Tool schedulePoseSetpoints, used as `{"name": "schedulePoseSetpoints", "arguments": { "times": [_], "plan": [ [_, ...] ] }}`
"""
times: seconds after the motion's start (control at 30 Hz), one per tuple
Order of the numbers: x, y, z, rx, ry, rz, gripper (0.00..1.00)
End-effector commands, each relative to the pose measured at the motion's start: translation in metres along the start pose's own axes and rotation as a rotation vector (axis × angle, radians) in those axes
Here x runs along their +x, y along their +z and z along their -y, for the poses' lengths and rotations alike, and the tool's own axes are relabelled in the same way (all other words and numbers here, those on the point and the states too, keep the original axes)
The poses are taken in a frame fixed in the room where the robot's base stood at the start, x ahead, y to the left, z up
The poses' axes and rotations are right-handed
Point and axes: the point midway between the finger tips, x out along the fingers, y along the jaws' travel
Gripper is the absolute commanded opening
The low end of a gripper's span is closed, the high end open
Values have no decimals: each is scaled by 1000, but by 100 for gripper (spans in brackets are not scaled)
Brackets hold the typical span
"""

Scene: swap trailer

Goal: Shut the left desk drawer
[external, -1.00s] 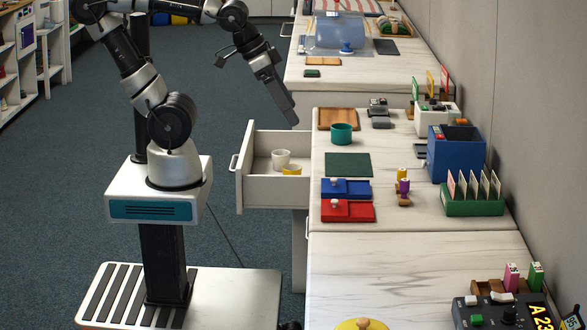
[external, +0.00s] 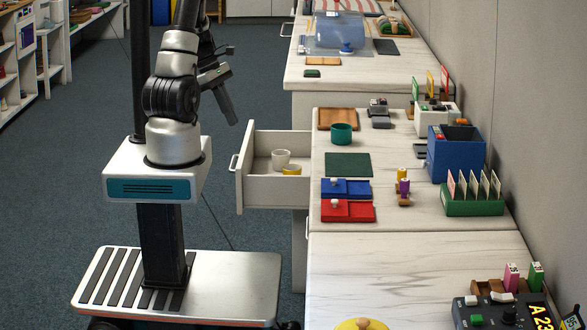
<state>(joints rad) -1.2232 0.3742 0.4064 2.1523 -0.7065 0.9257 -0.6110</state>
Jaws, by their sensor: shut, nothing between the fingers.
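The open desk drawer (external: 276,190) sticks out to the left from under the middle desk. It has a white front with a handle (external: 233,163) on its outer face. A white cup (external: 280,158) and a small yellow dish (external: 291,169) are inside it. My gripper (external: 234,122) is shut and empty. It points down, up and to the left of the drawer's far front corner in the picture, and looks apart from it. The exact gap in depth cannot be told.
The desk top (external: 400,150) over the drawer holds a green cup (external: 341,134), a dark green mat (external: 348,164), blue and red trays, and a blue box (external: 455,152). Another desk stands behind.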

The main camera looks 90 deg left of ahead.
Motion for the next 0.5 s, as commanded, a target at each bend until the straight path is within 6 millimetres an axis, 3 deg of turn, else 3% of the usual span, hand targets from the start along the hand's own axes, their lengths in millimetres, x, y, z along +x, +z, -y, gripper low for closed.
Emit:
{"name": "schedulePoseSetpoints", "arguments": {
  "times": [0.03,0.13,0.27,0.5],
  "plan": [
    [-11,-36,1,-155,45,-18,0],
    [-16,-73,3,-323,91,-41,0],
    [-12,-89,4,-392,110,-49,0],
    [30,-91,2,-387,105,-49,0]
  ]
}}
